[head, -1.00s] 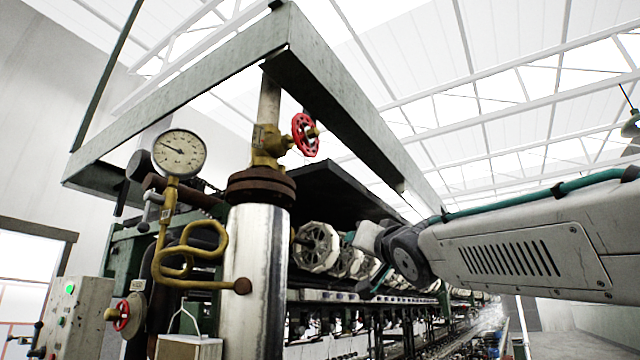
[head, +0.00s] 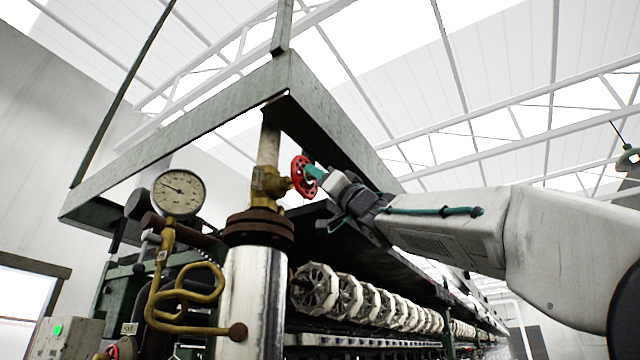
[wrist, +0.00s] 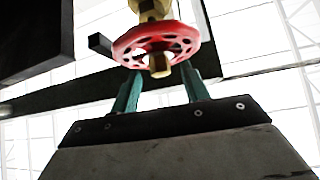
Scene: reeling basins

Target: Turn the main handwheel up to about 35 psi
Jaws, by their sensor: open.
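A red handwheel (head: 299,176) sits on a brass valve (head: 268,184) on the vertical pipe above the shiny metal cylinder. It also shows in the wrist view (wrist: 128,46), with a brass hub in its middle. My gripper (head: 316,176) is at the wheel's right side in the head view. In the wrist view its two teal fingers (wrist: 160,82) stand apart, with their tips close to the rim on either side of the hub. I cannot tell whether they touch it. The round pressure gauge (head: 180,194) has its needle pointing up and left; its numbers are too small to read.
A green steel frame (head: 190,119) runs above and around the valve. A coiled brass pipe (head: 180,296) stands below the gauge. A second red wheel (head: 122,349) is partly cut off at the lower left. White reels (head: 315,289) line the machine to the right.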

